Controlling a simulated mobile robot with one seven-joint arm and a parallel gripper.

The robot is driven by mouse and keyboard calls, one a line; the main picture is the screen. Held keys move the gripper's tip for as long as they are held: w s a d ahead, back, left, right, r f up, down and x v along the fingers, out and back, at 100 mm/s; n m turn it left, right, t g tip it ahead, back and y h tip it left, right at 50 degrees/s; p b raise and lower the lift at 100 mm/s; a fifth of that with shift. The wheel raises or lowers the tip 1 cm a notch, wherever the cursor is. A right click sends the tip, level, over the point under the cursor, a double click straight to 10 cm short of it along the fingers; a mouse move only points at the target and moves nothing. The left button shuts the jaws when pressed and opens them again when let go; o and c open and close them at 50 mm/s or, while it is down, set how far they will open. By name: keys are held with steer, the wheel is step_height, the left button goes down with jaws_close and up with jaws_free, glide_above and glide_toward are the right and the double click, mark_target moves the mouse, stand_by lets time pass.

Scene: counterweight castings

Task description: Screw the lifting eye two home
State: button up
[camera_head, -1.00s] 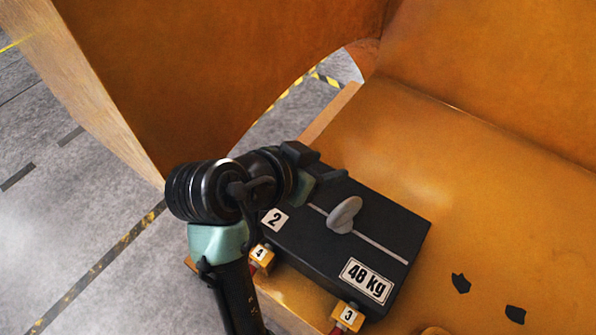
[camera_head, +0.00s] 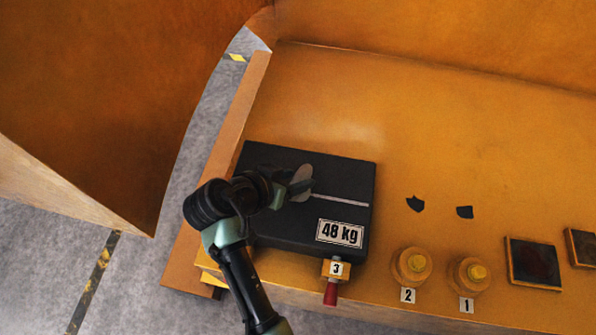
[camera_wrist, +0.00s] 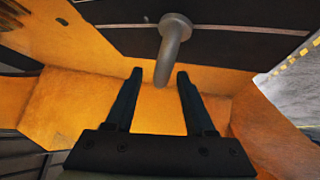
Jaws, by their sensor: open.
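The lifting eye (camera_head: 301,184), a pale grey flat rounded piece, stands on the dark 48 kg casting (camera_head: 345,184). Its number does not show. In the wrist view the eye (camera_wrist: 172,42) projects from the casting (camera_wrist: 215,38), its near end between the fingertips in the picture. My gripper (camera_wrist: 159,75) is open, with a finger on each side of the eye's end; no contact shows. In the head view my gripper (camera_head: 284,190) is just left of the eye, its fingertips hard to make out. My arm hides the casting's left part and its lower left corner.
A yellow block marked 3 (camera_head: 336,269) with a red handle sits at the casting's front edge. Right of it stand round yellow knobs marked 2 (camera_head: 411,265) and 1 (camera_head: 469,274). Dark patches (camera_head: 415,204) mark the orange surface. An orange wall (camera_head: 90,90) rises at left.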

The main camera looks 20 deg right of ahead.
steer(key=shift+x, duration=0.75)
steer(key=shift+c, duration=0.2)
steer(key=shift+w, duration=0.1)
jaws_close()
